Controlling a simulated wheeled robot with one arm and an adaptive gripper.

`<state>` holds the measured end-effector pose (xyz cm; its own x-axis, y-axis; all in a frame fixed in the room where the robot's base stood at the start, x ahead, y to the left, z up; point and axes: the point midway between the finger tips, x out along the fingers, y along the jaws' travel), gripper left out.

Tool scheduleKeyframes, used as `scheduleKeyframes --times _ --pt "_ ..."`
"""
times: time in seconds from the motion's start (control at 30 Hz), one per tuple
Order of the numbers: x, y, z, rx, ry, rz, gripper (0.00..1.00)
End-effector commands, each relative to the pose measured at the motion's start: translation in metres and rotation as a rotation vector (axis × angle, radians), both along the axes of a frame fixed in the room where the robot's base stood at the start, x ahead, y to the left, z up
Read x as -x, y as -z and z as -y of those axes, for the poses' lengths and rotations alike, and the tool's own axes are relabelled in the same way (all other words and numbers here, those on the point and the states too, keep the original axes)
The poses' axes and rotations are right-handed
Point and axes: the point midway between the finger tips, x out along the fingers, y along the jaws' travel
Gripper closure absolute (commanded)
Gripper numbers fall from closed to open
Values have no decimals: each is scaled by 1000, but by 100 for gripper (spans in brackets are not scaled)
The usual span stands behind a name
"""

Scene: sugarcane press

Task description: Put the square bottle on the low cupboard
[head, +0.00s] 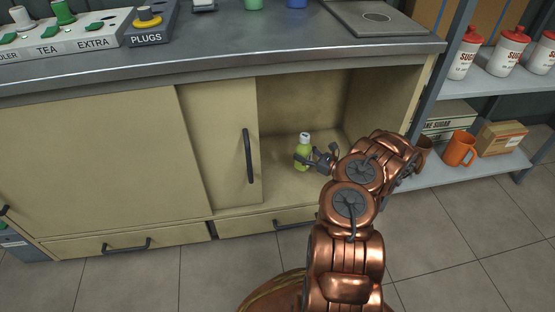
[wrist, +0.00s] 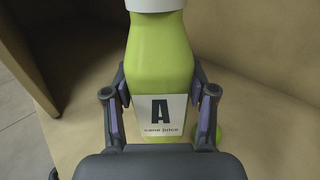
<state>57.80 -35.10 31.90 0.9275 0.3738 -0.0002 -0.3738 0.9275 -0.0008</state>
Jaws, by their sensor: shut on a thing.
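The bottle (head: 303,150) is yellow-green with a white cap, upright inside the open right part of the beige cupboard (head: 110,150) under the metal counter. The wrist view shows the bottle (wrist: 160,62) close up, with a white label marked "A" and "cane juice". My gripper (head: 312,160) reaches in from the right and is shut on the bottle's lower body. In the wrist view, my gripper (wrist: 160,105) has a finger on each side of the label.
A sliding door with a black handle (head: 248,156) stands left of the opening. The counter top (head: 225,50) above has a clear front strip; a labelled rack (head: 75,38) and plate (head: 375,17) stand farther back. Shelves at right hold white jars and an orange mug (head: 461,149).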

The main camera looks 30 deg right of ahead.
Motion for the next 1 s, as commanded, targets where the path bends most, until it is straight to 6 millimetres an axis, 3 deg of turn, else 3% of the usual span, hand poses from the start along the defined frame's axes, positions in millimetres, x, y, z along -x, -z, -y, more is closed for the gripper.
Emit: scheduleKeyframes --times 0.4,0.77,1.0 --pt "-67 11 -53 -2 -2 0 93" --pt "-88 12 -68 -1 -2 2 93" --pt "-89 47 -69 -4 0 -1 93"
